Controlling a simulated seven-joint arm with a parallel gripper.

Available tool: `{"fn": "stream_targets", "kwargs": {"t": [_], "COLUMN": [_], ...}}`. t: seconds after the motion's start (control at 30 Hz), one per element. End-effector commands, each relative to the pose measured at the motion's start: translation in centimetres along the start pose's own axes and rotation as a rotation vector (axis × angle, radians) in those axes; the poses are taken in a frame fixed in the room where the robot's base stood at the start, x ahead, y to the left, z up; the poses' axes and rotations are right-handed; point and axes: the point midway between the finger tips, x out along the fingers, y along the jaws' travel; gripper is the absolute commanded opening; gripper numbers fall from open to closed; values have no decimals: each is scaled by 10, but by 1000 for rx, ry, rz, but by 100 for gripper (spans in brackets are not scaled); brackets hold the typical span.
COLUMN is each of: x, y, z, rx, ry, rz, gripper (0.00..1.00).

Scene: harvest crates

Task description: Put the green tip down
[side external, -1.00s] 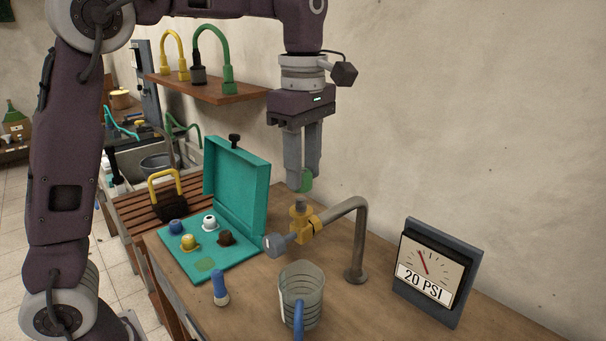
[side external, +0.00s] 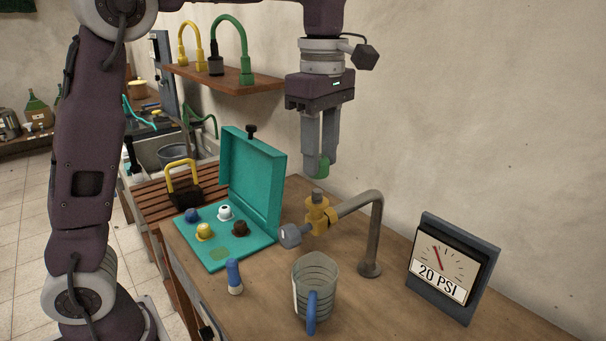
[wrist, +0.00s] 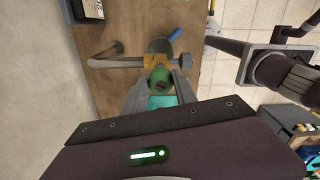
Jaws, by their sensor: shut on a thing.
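The green tip (side external: 323,167) is between the fingers of my gripper (side external: 321,172), which is shut on it. It hangs above and slightly right of the brass fitting (side external: 317,212) on the bent pipe, apart from it. In the wrist view the green tip (wrist: 159,80) shows between the fingertips, in front of the brass fitting (wrist: 155,62).
A clear jug (side external: 316,280) with a blue handle stands in front of the pipe. A blue-and-white small bottle (side external: 234,276) stands left of it. A gauge reading 20 PSI (side external: 446,268) stands at right. The case's raised lid (side external: 250,180) stands left of my gripper.

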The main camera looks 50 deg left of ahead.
Motion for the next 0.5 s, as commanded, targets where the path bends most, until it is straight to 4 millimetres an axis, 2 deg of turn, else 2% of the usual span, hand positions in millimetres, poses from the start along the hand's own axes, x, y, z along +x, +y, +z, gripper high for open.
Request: {"fn": "stream_targets", "kwargs": {"t": [0.17, 0.27, 0.37, 0.5], "x": [6, 24, 54, 107], "y": [4, 16, 29, 35], "z": [-7, -31, -70, -144], "rx": [-15, -58, -124, -245], "ry": [0, -1, -4, -7], "rz": [-2, -5, -6, -6], "gripper": [11, 11, 11, 11]}}
